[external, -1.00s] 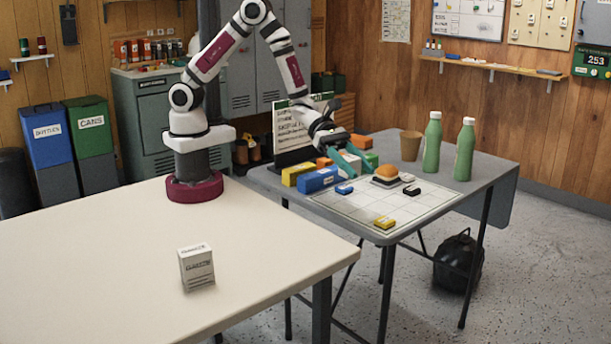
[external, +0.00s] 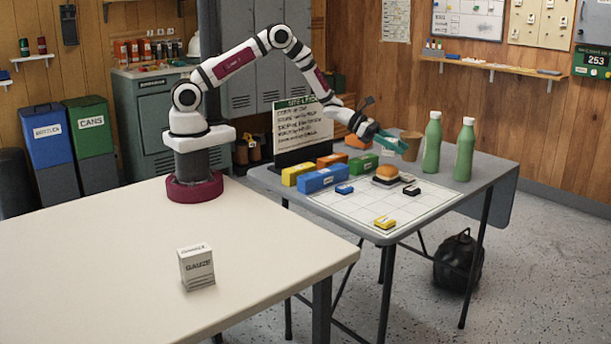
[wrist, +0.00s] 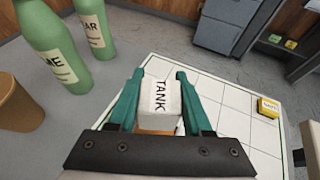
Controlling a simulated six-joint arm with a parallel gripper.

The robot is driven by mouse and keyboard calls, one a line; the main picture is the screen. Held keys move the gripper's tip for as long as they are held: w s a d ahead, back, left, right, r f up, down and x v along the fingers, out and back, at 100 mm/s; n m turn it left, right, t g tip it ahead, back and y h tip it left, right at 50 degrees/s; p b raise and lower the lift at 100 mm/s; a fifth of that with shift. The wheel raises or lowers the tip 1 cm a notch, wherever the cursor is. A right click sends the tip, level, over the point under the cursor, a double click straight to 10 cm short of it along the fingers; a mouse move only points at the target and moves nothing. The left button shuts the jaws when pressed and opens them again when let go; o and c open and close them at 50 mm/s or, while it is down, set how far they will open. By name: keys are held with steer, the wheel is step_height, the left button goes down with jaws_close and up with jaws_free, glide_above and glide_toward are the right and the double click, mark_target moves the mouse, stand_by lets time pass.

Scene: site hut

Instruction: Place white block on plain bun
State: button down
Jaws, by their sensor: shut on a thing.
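My gripper (external: 396,143) is raised above the table beyond the bun in the external view. In the wrist view my gripper (wrist: 160,98) has its teal fingers on both sides of a white block (wrist: 158,97) lettered TANK and is shut on it. The external view does not show the block clearly. The plain bun (external: 386,174), golden-topped, sits on the white gridded mat (external: 350,207), lower than my gripper and apart from it. In the wrist view an orange patch shows just below the white block; I cannot tell what it is.
Blue (external: 321,179), yellow (external: 297,174) and green (external: 363,164) blocks line the mat's back edge. Small blocks lie on the mat, including a yellow one (external: 384,222). Two green bottles (external: 432,145) and a brown cup (external: 411,146) stand behind. The mat's front is mostly free.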

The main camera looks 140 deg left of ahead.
mark_target(396, 169)
step_height(396, 169, down, 3)
steer(key=shift+f, duration=0.15)
steer(key=shift+f, duration=0.15)
steer(key=shift+c, duration=1.6)
jaws_free()
